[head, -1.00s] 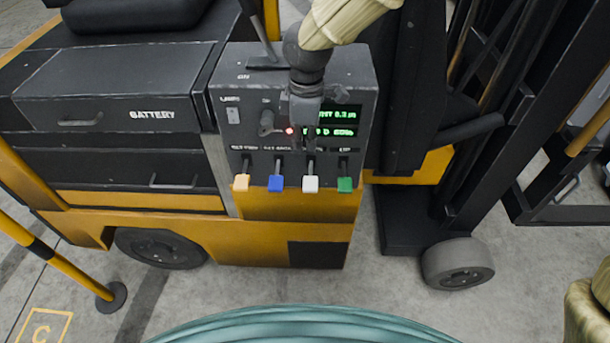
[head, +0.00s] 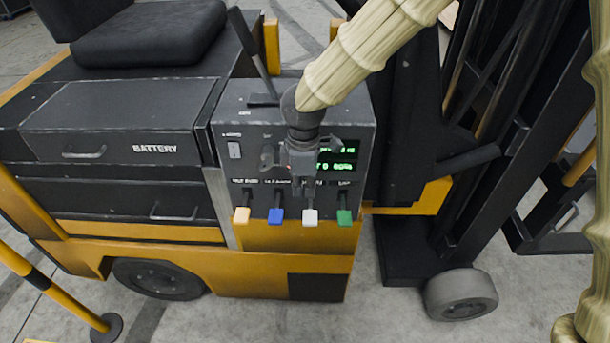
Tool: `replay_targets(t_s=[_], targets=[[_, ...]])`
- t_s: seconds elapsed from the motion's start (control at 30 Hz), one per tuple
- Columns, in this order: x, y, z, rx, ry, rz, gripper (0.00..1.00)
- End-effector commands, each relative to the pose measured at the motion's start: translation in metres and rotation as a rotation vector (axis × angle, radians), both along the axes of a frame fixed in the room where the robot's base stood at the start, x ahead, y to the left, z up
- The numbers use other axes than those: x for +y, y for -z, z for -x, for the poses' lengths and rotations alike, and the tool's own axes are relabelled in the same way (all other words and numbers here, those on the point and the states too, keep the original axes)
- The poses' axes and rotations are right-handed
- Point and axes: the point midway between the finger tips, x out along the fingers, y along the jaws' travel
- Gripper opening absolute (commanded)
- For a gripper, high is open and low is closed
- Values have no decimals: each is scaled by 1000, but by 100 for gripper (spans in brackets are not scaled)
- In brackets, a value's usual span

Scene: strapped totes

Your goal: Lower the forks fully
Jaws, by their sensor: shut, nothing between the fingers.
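The forklift's control panel (head: 225,185) faces me, with a row of small levers along its lower edge. Their handles are cream-orange (head: 241,215), blue (head: 275,215), white (head: 310,216) and green (head: 344,217). My gripper (head: 304,184) is shut and empty, pointing down in front of the panel, just above the white handle. Whether it touches that lever's stem is unclear. It hides part of the lever labels and the display's left side. The green display (head: 342,158) is too blurred to read surely. The forks themselves cannot be made out; the dark mast (head: 480,150) stands at right.
A tall dark lever (head: 255,50) rises behind the panel top. Battery drawers (head: 110,120) and a black seat (head: 150,35) are at left. A yellow-black post (head: 60,290) stands at lower left. A grey wheel (head: 460,294) is below the mast. Floor in front is clear.

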Motion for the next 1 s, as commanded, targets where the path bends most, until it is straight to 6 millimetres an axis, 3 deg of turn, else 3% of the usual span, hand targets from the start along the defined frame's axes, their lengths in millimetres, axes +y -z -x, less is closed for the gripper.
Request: replay_targets(t_s=[0.2,0.5,1.0], targets=[[0,35,1,3,0,1,0],[0,69,0,0,-1,1,0],[0,80,0,-2,-2,0,0]])
